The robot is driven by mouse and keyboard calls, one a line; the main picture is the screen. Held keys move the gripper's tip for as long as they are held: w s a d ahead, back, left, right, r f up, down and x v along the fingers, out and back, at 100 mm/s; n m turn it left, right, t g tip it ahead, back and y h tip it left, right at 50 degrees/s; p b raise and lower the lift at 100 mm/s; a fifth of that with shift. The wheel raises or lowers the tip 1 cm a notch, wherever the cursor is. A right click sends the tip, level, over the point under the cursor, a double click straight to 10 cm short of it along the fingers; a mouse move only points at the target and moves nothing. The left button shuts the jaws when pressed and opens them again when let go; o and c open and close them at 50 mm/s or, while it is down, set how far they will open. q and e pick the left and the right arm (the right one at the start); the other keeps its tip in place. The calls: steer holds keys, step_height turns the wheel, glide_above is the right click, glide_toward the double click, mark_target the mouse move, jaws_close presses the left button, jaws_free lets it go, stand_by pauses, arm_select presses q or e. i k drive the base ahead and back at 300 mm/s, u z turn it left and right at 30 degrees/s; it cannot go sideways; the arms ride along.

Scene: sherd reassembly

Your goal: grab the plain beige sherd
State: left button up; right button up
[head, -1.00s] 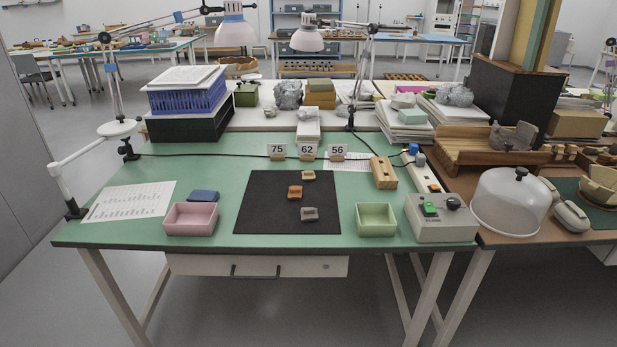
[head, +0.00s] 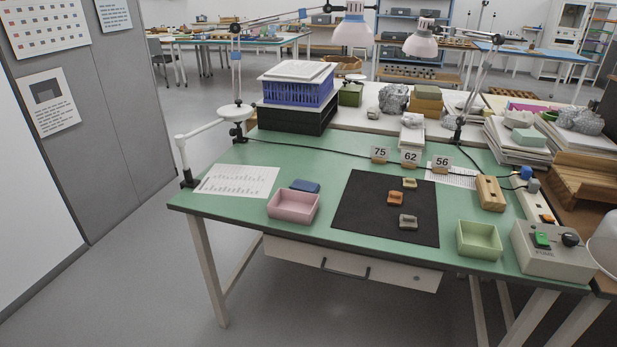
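The plain beige sherd (head: 410,183) is a small piece lying near the back edge of the black mat (head: 362,215) on the green table. An orange-brown sherd (head: 395,198) lies on the mat in front of it and slightly left. A grey sherd (head: 408,222) lies nearer the mat's front right. All three sherds are apart from one another. Neither of my grippers shows in the head view.
A pink tray (head: 293,206) and a blue block (head: 305,186) stand left of the mat, a green tray (head: 479,240) right of it. A control box (head: 548,252) sits at the right front.

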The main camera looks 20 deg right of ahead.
mark_target(409, 183)
steer(key=u, duration=0.75)
steer(key=i, duration=1.8)
steer(key=z, duration=2.3)
